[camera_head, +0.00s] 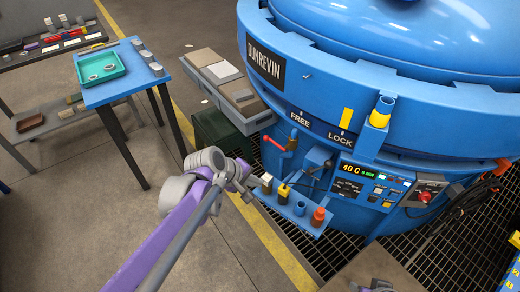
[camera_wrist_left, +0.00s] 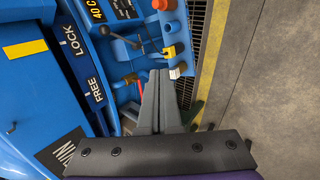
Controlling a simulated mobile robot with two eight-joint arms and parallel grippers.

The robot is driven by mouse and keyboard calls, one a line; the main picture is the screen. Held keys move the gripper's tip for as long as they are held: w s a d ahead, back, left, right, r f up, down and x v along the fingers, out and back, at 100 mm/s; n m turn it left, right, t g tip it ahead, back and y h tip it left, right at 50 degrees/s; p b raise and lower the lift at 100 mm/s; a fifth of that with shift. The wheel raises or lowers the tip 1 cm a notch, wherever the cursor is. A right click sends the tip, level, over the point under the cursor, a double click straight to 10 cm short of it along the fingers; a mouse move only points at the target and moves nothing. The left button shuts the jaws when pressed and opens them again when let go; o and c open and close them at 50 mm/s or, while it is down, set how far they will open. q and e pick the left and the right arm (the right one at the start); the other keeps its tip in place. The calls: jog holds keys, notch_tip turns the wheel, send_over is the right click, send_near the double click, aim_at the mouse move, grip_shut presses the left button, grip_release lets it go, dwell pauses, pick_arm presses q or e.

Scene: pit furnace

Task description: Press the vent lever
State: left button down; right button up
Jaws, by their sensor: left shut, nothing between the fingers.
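The blue furnace (camera_head: 330,95) carries a red-handled lever (camera_head: 291,141) under its FREE label. A thin dark lever with a dark knob (camera_wrist_left: 105,31) sticks out beside the control panel (camera_head: 370,186). No label shows which one is the vent lever. My left gripper (camera_head: 249,192) is shut and empty, left of the small blue shelf (camera_head: 290,211) on the furnace front. In the left wrist view its fingers (camera_wrist_left: 160,78) point toward the shelf, close to a pale block (camera_wrist_left: 178,70). I cannot see whether they touch it. A grey part at the bottom edge may be my right gripper (camera_head: 375,287).
A blue table (camera_head: 110,90) with a green tray (camera_head: 80,68) stands at left. Cables hang at right. The floor at lower left is clear.

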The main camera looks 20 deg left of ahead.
pick_arm(q)
jog(key=w+a+f+n+t+h+b, duration=0.1)
jog(key=w+a+f+n+h+b, duration=0.15)
jog(key=w+f+n, duration=0.5)
jog(key=w+a+f+n+t+h+b, duration=0.1)
jog(key=w+a+f+n+b, duration=0.2)
jog(key=w, duration=0.7)
jog(key=w+a+f+n+t+b, duration=0.1)
jog(key=w+a+f+n+b, duration=0.1)
jog(key=f, duration=0.3)
jog(key=w+a+f+n+t+b, duration=0.1)
jog(key=w+a+f+n+t, duration=0.1)
jog(key=w+a+f+n, duration=0.2)
jog(key=w+a+f+n+t+h+b, duration=0.1)
jog(key=w+a+f+n+b, duration=0.1)
jog(key=f, duration=0.5)
jog(key=w+a+n, duration=0.1)
jog(key=w+n, duration=0.1)
jog(key=n, duration=0.1)
jog(key=shift+a+f+t+b, duration=0.25)
jog(key=shift+f+t+b, duration=0.05)
jog(key=shift+f+b, duration=0.1)
pick_arm(e)
notch_tip(320, 180, down, 14)
jog(key=shift+r+g, duration=0.25)
jog(key=shift+g, duration=0.05)
jog(key=shift+d, duration=0.1)
